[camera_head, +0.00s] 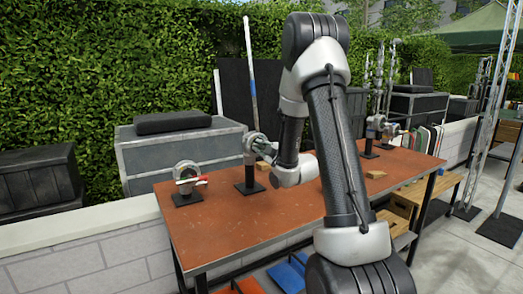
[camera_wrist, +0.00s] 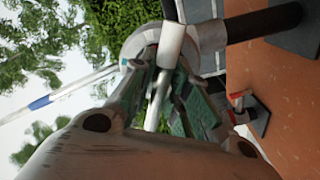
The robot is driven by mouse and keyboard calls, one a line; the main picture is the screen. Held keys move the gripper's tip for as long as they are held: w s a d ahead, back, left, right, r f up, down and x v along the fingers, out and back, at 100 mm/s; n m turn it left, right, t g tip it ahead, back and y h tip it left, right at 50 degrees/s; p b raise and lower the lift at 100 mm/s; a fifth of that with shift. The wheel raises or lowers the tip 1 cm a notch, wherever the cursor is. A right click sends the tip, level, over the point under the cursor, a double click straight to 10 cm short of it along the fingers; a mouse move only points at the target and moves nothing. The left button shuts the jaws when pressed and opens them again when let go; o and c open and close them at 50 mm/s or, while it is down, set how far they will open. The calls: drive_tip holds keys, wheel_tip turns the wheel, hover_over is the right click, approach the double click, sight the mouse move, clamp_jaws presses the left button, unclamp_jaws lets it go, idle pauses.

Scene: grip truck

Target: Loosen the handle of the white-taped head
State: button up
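The white-taped head (camera_head: 251,143) is a grey round grip head on a black post in the middle of the table. In the wrist view the head (camera_wrist: 140,42) is close ahead. Its handle, with a white band (camera_wrist: 172,43), runs back between my fingers. My gripper (camera_head: 266,149) is at the head; its green-padded fingers also show in the wrist view (camera_wrist: 162,75), one on each side of the handle. I cannot tell whether the pads press on it. My arm hides part of the table behind.
A red-taped head (camera_head: 187,177) stands at the table's left; it also shows in the wrist view (camera_wrist: 240,107). Another head (camera_head: 376,124) stands at the right. The brown tabletop (camera_head: 225,235) is clear in front.

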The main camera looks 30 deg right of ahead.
drive_tip(key=shift+s+d+f, duration=0.1)
drive_tip(key=shift+s+f, duration=0.35)
drive_tip(key=shift+s, duration=0.2)
drive_tip(key=shift+o, duration=0.8)
drive_tip(key=shift+s+r, duration=0.1)
drive_tip(key=shift+s, duration=0.1)
drive_tip(key=s, duration=0.7)
drive_tip(key=shift+s+r, duration=0.15)
drive_tip(key=shift+r, duration=0.2)
wheel_tip(320, 180, up, 10)
